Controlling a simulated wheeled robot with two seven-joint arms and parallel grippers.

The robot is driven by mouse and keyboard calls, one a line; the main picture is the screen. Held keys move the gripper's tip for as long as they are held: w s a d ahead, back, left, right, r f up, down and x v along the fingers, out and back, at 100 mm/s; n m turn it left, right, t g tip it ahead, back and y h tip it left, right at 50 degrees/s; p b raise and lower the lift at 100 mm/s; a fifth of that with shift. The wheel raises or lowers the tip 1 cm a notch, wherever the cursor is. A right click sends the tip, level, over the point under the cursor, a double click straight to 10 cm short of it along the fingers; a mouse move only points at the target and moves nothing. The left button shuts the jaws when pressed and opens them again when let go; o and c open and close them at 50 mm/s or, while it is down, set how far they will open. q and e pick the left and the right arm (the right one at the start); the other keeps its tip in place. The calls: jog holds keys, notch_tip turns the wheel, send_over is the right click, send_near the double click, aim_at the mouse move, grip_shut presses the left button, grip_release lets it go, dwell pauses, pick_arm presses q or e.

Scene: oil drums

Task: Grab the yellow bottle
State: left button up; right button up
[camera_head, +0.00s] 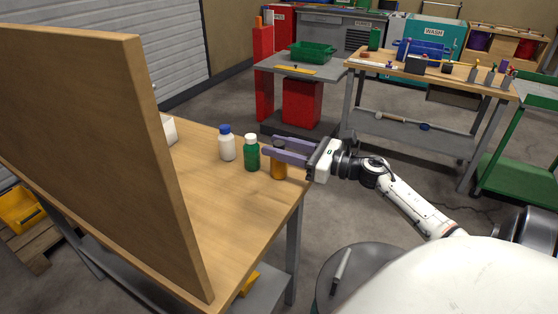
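The yellow bottle (278,170), amber-yellow with a dark cap, stands upright near the right edge of the wooden table (235,200). My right gripper (270,146) reaches in from the right, level with the bottle's upper part. Its two purple fingers lie on either side of the bottle, and their tips extend past it. The fingers are apart, but I cannot tell whether they press on the bottle. The nearer finger hides part of it. My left gripper is not in view.
A green bottle (251,157) with a white cap stands just left of the yellow one, and a white bottle (227,146) with a blue cap beyond it. A tall wooden panel (110,150) blocks the table's left side. A grey drum (325,275) with a marker-like object stands at the front.

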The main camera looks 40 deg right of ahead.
grip_shut()
jog(key=shift+r, duration=0.1)
